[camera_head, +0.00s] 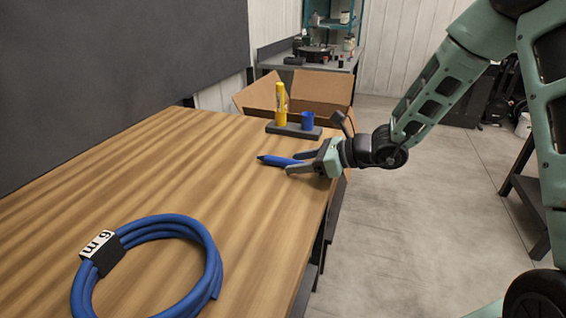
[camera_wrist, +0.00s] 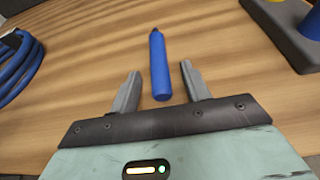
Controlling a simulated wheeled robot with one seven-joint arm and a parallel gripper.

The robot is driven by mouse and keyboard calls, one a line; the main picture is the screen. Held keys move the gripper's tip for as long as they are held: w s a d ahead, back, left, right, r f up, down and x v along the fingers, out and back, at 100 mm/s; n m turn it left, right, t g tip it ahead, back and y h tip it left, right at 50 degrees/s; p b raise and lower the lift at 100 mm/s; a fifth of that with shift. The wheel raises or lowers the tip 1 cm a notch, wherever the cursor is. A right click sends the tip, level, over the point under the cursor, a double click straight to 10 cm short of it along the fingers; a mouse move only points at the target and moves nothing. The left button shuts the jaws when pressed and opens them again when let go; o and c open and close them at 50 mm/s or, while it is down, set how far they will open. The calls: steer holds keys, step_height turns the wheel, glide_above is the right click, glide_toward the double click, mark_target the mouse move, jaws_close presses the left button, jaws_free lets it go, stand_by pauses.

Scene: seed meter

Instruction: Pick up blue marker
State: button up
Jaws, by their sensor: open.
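The blue marker (camera_head: 278,161) lies on the wooden table near its right edge, its dark tip pointing left in the head view. In the wrist view the blue marker (camera_wrist: 158,62) points away from me, with its rear end between my fingers. My gripper (camera_head: 289,163) is open around the marker's rear part. In the wrist view my gripper (camera_wrist: 158,78) shows a gap on both sides of the marker, with neither finger touching it. The marker's rear end is partly hidden by my gripper in the head view.
A coiled blue cable (camera_head: 213,262) with a "6 m" tag lies at the front left. A cardboard box (camera_head: 335,88) is beyond the table. The table's middle is clear.

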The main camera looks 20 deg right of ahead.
jaws_close()
steer(key=shift+r, duration=0.1)
step_height(320, 180, up, 10)
steer(key=shift+f+p, duration=0.1)
steer(key=shift+p, duration=0.7)
